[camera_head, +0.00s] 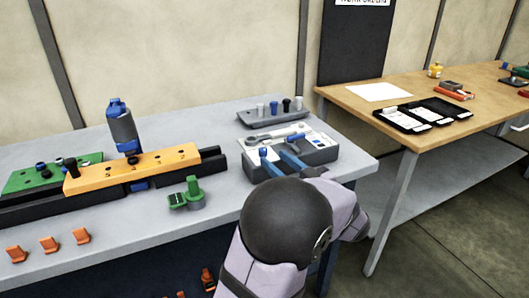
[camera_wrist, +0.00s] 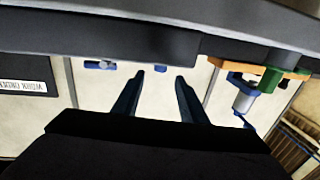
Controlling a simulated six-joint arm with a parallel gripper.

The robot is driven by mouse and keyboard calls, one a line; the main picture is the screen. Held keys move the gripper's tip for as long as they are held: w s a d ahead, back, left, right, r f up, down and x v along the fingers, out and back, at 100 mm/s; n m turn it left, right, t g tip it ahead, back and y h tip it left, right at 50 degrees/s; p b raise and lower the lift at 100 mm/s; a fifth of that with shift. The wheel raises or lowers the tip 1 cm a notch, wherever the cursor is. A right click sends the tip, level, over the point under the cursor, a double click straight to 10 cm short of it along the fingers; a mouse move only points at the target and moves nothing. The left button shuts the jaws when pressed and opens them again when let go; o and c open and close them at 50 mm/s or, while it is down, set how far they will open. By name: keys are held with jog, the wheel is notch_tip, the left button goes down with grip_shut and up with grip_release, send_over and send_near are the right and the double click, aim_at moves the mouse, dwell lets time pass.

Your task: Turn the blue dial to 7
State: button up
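I cannot pick out the blue dial or any dial numbers for certain. A small blue part (camera_head: 138,185) shows under the front of the orange bar (camera_head: 110,173) in the head view, too small to identify. My gripper (camera_head: 277,147) is over the grey-and-white box at the right of the grey table, its two blue fingers apart. In the wrist view my gripper (camera_wrist: 159,76) is open, with nothing between the fingers. A small blue-and-white item (camera_wrist: 100,65) shows beyond the left finger, unclear. My arm hides part of the box and the table's front edge.
The grey table (camera_head: 120,245) also bears a blue-and-grey cylinder (camera_head: 122,128), a green clamp-like piece (camera_head: 192,194), a green plate (camera_head: 28,178) and several orange clips. A grey peg rack (camera_head: 272,117) stands behind the box. A wooden table (camera_head: 415,130) stands at right.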

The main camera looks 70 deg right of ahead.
aim_at(265, 151)
jog(key=shift+x, duration=3.75)
jog(key=shift+c, duration=0.4)
grip_shut()
